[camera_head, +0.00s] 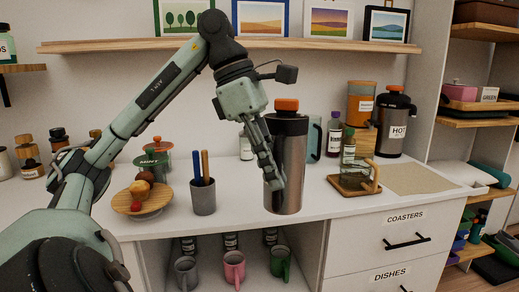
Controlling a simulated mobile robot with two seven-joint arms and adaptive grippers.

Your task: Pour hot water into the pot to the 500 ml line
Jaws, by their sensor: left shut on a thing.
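My left gripper (268,158) is shut on a tall steel flask (290,172) with a black collar and orange top. The flask is upright near the counter's front edge; I cannot tell whether its base touches the counter. It bears no label that I can see. A glass pot (353,179) with a wooden handle stands on a wooden board to the right of the flask. Its ml lines are too small to read. A dark flask labelled HOT (396,132), also with an orange top, stands farther back at the right. My right gripper is not in view.
A grey cup with pens (203,197) and a wooden fruit stand (142,202) are left of the flask. Bottles (334,135) stand behind the pot. A bare tan mat (415,178) lies at the right. A picture shelf (230,45) runs above; mugs (234,268) sit below.

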